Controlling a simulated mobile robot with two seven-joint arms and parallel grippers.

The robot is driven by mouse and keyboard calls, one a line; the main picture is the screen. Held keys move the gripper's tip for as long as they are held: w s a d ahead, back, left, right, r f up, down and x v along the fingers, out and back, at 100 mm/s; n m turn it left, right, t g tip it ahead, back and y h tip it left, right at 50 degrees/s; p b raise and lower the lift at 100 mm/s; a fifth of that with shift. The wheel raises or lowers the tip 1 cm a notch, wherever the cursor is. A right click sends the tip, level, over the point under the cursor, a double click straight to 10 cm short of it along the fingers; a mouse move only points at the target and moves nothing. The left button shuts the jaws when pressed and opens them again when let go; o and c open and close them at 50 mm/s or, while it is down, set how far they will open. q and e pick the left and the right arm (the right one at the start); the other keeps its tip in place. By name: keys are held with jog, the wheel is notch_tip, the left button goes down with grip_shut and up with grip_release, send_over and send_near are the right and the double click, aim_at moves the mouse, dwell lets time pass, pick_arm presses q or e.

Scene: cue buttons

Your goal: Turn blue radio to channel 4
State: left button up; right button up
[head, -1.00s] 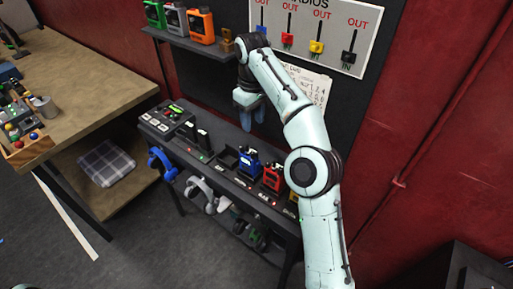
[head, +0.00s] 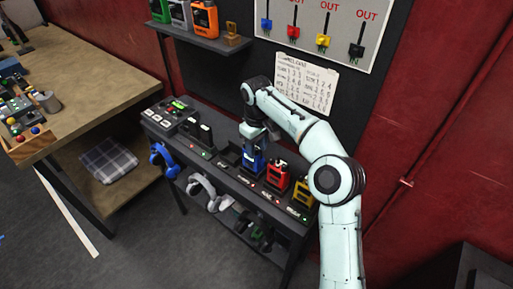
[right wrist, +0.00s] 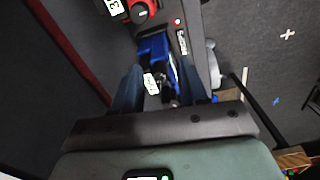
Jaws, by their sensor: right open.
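The blue radio (head: 252,158) stands upright in the dark rack on the bench, left of the red radio (head: 277,179) and yellow radio (head: 302,193). My right gripper (head: 254,140) is just above the blue radio, pointing down. In the right wrist view, my right gripper's (right wrist: 158,85) blue-grey fingers are open, with the blue radio (right wrist: 153,47) between and beyond them. A white label with a number shows on its top, too small to read surely. I cannot tell whether the fingers touch it. My left gripper is out of view.
A shelf (head: 190,38) with green, grey and orange items hangs behind. A slider board (head: 375,20) and a paper sheet (head: 305,82) are on the wall. Headphones (head: 163,160) hang at the bench's front. A wooden table (head: 95,85) stands at left.

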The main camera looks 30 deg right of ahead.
aim_at(257, 149)
grip_shut()
jog(key=shift+s+r+n+p, duration=0.1)
jog(key=shift+r+n+p, duration=0.15)
jog(key=shift+n+p, duration=0.25)
jog(key=shift+w+f, duration=0.2)
jog(key=shift+f, duration=0.05)
grip_release()
jog(key=shift+s, duration=0.2)
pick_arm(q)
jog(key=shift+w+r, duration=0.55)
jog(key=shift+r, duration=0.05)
pick_arm(e)
jog(key=shift+w, duration=0.1)
jog(key=r+p, duration=0.1)
jog(key=r, duration=0.7)
jog(key=shift+w+r+p, duration=0.2)
jog(key=shift+r+p, duration=0.2)
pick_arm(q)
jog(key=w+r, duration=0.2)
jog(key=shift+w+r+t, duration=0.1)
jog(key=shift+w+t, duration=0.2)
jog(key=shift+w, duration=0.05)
pick_arm(e)
notch_tip(257, 149, up, 5)
jog(key=shift+s+f, duration=0.15)
jog(key=shift+f, duration=0.05)
